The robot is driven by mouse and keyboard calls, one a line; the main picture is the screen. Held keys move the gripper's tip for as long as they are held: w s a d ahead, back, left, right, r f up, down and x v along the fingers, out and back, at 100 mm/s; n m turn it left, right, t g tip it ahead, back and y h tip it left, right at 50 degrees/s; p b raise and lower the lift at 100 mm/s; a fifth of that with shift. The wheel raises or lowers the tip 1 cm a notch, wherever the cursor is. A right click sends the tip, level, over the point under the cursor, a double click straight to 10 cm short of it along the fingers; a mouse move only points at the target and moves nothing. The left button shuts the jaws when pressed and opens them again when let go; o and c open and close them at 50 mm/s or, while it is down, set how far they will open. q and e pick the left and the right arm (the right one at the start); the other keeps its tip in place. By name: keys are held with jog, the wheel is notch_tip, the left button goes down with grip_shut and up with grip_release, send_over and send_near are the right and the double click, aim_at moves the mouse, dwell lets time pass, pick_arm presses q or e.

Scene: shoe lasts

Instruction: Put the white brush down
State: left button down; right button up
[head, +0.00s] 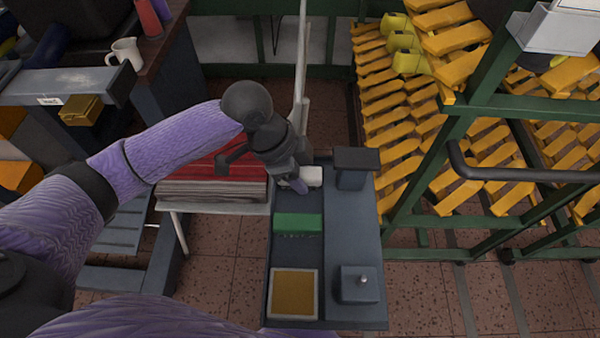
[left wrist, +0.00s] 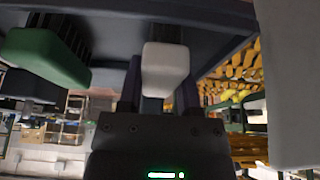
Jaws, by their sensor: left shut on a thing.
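The white brush (head: 313,176) is at the far end of the dark tray (head: 258,310), partly hidden by my left gripper (head: 297,184). In the left wrist view the white brush (left wrist: 165,68) sits between the two fingers of my left gripper (left wrist: 163,88), which is shut on it. The brush is close to the tray surface; I cannot tell whether it touches. A green brush (head: 298,223) lies in the tray just nearer than the white one and also shows in the left wrist view (left wrist: 45,57). My right gripper is not in view.
A yellow pad (head: 294,293) in a pale frame fills the tray's near end. A dark block (head: 356,168) and a knobbed box (head: 357,284) stand on the tray's right side. A green rack (head: 430,222) with yellow lasts (head: 408,45) is at right. A white mug (head: 125,52) stands far left.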

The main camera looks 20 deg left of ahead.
pick_arm(q)
jog(key=shift+c, duration=2.3)
grip_release()
jog(key=shift+f, duration=0.1)
jog(key=shift+o, duration=0.8)
jog(key=p+v, duration=0.5)
jog(key=v, duration=0.7)
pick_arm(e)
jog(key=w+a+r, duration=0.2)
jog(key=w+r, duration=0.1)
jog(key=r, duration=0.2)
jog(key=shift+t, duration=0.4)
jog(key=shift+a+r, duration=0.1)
